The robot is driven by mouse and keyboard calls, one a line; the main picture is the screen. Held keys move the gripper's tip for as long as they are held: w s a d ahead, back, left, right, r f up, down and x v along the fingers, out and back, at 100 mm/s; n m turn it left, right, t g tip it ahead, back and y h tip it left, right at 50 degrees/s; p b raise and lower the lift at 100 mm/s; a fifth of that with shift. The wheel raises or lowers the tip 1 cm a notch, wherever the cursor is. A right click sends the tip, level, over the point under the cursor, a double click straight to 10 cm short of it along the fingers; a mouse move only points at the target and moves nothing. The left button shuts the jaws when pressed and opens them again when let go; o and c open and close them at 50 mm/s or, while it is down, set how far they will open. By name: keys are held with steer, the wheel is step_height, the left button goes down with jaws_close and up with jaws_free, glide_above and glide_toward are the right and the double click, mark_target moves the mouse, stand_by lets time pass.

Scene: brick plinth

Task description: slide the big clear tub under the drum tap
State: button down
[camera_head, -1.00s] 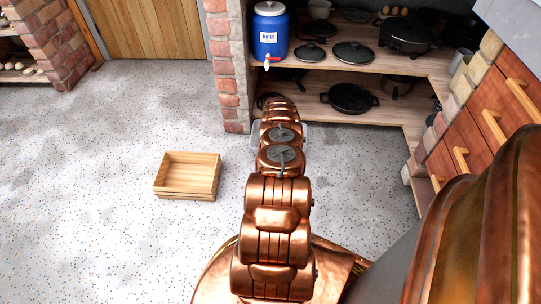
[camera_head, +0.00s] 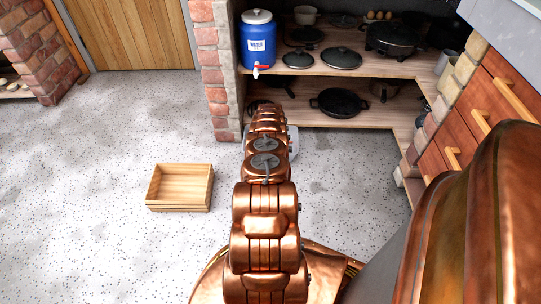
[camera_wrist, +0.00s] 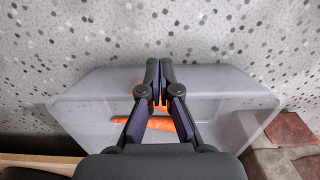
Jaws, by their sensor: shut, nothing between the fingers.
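The big clear tub (camera_wrist: 85,100) is on the speckled floor in the wrist view, with orange carrots (camera_wrist: 160,124) showing in it. In the head view only a bit of the tub (camera_head: 293,141) shows beside my arm, in front of the shelves; the rest is hidden. The blue drum (camera_head: 257,45) with a white lid stands on the upper shelf, and its tap (camera_head: 256,70) sticks out over the shelf's front edge. My gripper (camera_wrist: 156,65) is shut and empty, its fingertips at the tub's upper edge in the wrist view. I cannot tell whether they touch it.
A wooden crate (camera_head: 180,190) stands on the floor left of my arm. Pans, including a black pan (camera_head: 343,102), fill the shelves. A brick pillar (camera_head: 212,75) stands left of the drum. Wooden drawers (camera_head: 470,140) are at right.

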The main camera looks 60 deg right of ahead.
steer(key=shift+s+a+r+p, duration=0.15)
steer(key=shift+s+a+p, duration=0.15)
steer(key=shift+a+p, duration=0.4)
steer(key=shift+s+a+r+p, duration=0.15)
steer(key=shift+s+a+p, duration=0.15)
steer(key=shift+a+p, duration=0.35)
steer(key=shift+a+r, duration=0.15)
steer(key=shift+a, duration=0.05)
step_height(320, 180, up, 9)
steer(key=p, duration=0.2)
steer(key=shift+r, duration=0.1)
